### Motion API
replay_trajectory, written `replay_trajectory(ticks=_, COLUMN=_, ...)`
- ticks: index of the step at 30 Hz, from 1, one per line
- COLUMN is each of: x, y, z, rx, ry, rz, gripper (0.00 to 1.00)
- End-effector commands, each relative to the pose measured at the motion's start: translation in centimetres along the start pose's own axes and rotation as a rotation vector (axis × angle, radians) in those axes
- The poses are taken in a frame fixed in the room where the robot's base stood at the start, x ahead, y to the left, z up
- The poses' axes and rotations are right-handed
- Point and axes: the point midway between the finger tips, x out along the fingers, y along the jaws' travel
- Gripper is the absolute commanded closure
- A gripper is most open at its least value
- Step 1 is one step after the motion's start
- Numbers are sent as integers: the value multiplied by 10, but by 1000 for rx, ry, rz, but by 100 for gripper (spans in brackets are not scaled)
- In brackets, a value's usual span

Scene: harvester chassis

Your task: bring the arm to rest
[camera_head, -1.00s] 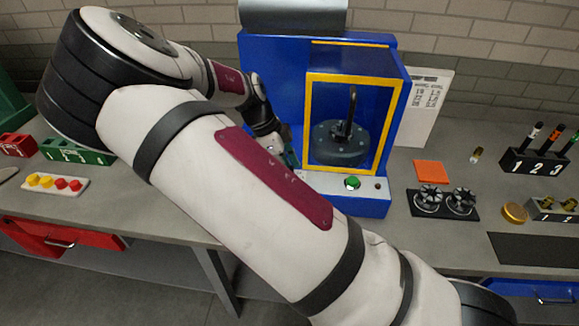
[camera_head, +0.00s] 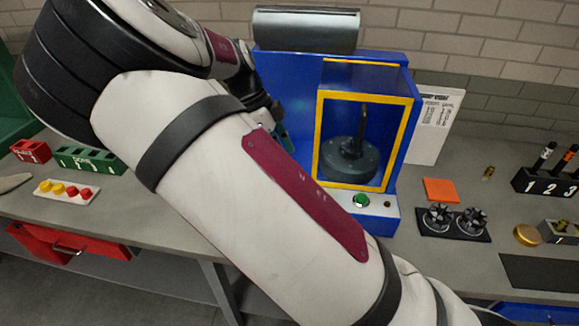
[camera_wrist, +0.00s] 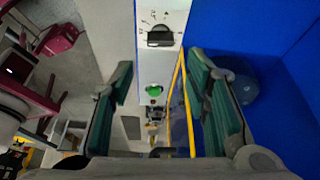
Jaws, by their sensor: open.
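My arm crosses the head view from upper left to lower right, raised over the bench in front of the blue machine (camera_head: 385,75). My gripper (camera_wrist: 160,85) is open in the wrist view, with its two green-padded fingers wide apart and nothing between them. In the head view only a small part of it shows beside the machine's left side; my arm hides the rest. In the wrist view the machine's front panel, with a green button (camera_wrist: 154,90) and a black knob (camera_wrist: 160,36), lies beyond the gap between the fingers.
The machine has a yellow-framed window (camera_head: 365,140) with a dark round part behind it. At right are an orange pad (camera_head: 441,190), two black knobbed parts (camera_head: 455,219) and a numbered rack (camera_head: 547,182). At left are a green block (camera_head: 90,160) and an open red drawer (camera_head: 65,243).

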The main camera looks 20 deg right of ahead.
Motion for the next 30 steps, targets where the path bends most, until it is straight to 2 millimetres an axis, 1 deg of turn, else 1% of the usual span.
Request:
replay_trajectory(ticks=3, x=-10, y=0, z=0, rx=0, ry=0, rz=-1, gripper=57)
replay_trajectory(ticks=6, x=-13, y=0, z=0, rx=0, ry=0, rz=0, gripper=57)
replay_trajectory(ticks=17, x=-13, y=1, z=-3, rx=-8, ry=-9, rz=7, gripper=57)
replay_trajectory(ticks=20, x=-13, y=4, z=-12, rx=-47, ry=-49, rz=29, gripper=57)
replay_trajectory(ticks=23, x=-13, y=13, z=-27, rx=-131, ry=-123, rz=57, gripper=57)
replay_trajectory(ticks=26, x=-17, y=25, z=-43, rx=-249, ry=-215, rz=71, gripper=57)
replay_trajectory(ticks=30, x=-27, y=45, z=-63, rx=-423, ry=-338, rz=48, gripper=57)
